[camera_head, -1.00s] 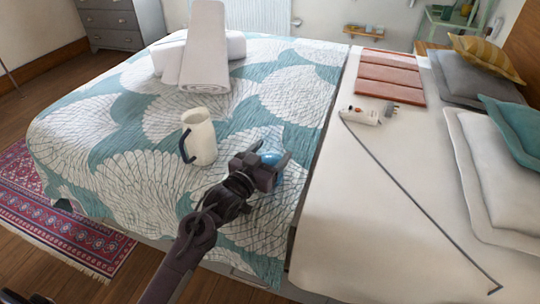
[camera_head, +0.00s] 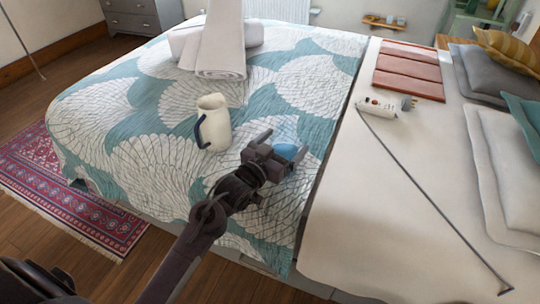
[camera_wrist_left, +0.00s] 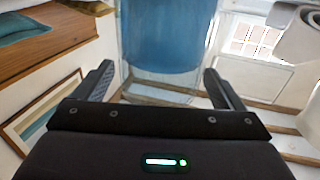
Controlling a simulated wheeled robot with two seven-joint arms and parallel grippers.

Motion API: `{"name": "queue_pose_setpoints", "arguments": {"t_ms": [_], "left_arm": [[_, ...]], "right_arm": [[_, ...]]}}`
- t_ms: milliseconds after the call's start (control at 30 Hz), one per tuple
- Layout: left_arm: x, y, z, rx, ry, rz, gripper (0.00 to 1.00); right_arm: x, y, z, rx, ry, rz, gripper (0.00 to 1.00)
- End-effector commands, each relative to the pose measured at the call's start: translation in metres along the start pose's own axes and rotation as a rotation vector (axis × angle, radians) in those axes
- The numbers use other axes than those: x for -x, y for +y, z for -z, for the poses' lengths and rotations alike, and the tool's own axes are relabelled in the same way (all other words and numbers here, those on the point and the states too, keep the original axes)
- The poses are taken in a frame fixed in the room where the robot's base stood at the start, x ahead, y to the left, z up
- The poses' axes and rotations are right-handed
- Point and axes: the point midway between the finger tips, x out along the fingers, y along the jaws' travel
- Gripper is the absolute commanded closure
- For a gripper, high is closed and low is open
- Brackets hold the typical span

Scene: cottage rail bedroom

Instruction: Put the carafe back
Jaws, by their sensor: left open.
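The carafe (camera_head: 287,150) looks like a clear glass vessel with blue contents, on the patterned quilt near the bed's right edge. My left gripper (camera_head: 285,143) reaches it from the front left, its two fingers apart and one on each side of it. In the left wrist view the blue-filled carafe (camera_wrist_left: 165,35) stands just beyond and between the open fingers (camera_wrist_left: 158,85). I cannot tell whether the fingers touch it. The gripper body hides part of it in the head view. My right gripper is not in view.
A cream jug (camera_head: 214,123) with a dark handle stands left of the gripper. Rolled white towels (camera_head: 222,40) lie farther back. To the right, a pale bed surface (camera_head: 370,220) holds a white device (camera_head: 378,106), a thin dark rod (camera_head: 430,195), a red folded panel (camera_head: 410,70) and pillows.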

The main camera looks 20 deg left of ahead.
Motion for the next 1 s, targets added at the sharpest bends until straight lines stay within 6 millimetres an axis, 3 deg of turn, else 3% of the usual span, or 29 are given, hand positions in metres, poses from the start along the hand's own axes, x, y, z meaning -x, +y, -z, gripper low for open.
{"name": "queue_pose_setpoints", "arguments": {"t_ms": [500,700,1000], "left_arm": [[0.096,0.000,-0.001,-0.001,-0.004,0.000,0.09],[0.111,0.000,0.000,0.000,-0.002,-0.001,0.09],[0.113,0.000,0.000,0.000,0.000,-0.001,0.09]], "right_arm": [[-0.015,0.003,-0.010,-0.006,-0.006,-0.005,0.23],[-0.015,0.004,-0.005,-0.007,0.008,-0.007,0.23],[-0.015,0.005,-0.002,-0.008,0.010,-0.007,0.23]]}}
